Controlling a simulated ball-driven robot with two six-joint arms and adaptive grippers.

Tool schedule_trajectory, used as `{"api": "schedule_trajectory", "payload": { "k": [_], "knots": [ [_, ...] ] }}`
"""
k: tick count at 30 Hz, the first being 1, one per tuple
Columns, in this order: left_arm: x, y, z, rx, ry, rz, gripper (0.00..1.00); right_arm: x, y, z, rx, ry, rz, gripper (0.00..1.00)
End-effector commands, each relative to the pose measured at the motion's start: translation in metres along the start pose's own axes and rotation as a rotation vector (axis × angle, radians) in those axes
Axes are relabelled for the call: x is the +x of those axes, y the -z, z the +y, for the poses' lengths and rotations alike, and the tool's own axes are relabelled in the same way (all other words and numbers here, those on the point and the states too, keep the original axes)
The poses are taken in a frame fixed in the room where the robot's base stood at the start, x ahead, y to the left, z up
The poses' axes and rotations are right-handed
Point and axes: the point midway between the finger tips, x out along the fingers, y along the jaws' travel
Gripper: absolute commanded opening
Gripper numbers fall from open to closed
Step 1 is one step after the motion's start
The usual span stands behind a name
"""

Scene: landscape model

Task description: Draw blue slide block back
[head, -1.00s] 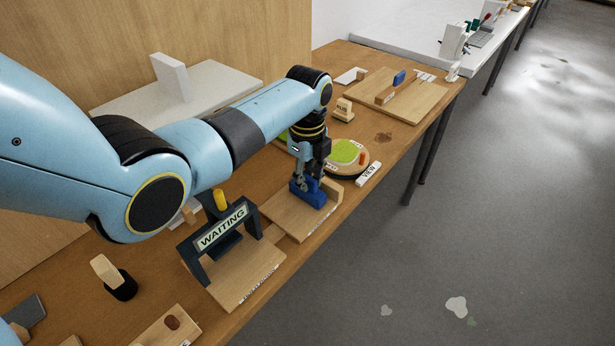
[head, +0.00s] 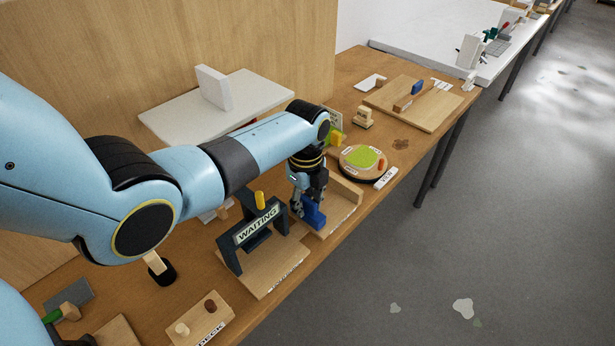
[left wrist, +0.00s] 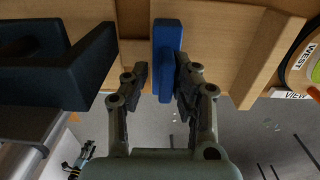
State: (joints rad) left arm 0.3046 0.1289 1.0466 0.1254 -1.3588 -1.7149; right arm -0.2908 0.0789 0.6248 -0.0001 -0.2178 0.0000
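The blue slide block (head: 313,213) stands on a wooden tray (head: 335,219) with a raised stop at its right end. My left gripper (head: 308,199) points down over the block. In the left wrist view, the block (left wrist: 167,60) sits between the two fingers (left wrist: 163,85), one along each side. The block lies nearer the tray's left end than the raised stop.
A dark gate marked WAITING (head: 258,232) stands close to the left of the tray; it is large in the left wrist view (left wrist: 60,65). A round turntable (head: 366,160) and a VIEW label (head: 386,178) are to the right. A white shelf (head: 250,98) is behind.

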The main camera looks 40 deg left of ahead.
Motion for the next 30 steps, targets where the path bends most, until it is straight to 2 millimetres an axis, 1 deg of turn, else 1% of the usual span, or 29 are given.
{"api": "schedule_trajectory", "payload": {
  "k": [9,13,16,20,24,27,30],
  "knots": [
    [-0.001,0.000,-0.001,0.000,0.001,0.000,0.23,-0.001,-0.013,0.000,-0.001,0.000,-0.020,0.40],
    [-0.002,0.000,-0.001,0.000,0.003,-0.001,0.23,-0.001,-0.013,0.002,-0.001,-0.002,-0.019,0.40],
    [-0.010,-0.001,-0.002,0.000,0.005,-0.001,0.23,-0.001,-0.012,0.002,-0.001,-0.002,-0.018,0.40],
    [-0.033,0.000,-0.002,0.001,0.007,-0.001,0.23,-0.001,-0.011,0.001,-0.001,-0.001,-0.017,0.40],
    [-0.066,0.000,-0.002,0.000,0.007,-0.001,0.23,-0.001,-0.011,0.001,-0.001,-0.001,-0.017,0.40],
    [-0.087,-0.001,-0.002,0.000,0.006,-0.001,0.23,-0.001,-0.011,0.001,-0.001,-0.001,-0.016,0.40],
    [-0.104,-0.001,-0.002,0.000,0.005,-0.001,0.23,-0.001,-0.011,0.001,-0.001,-0.001,-0.016,0.40]
  ]
}}
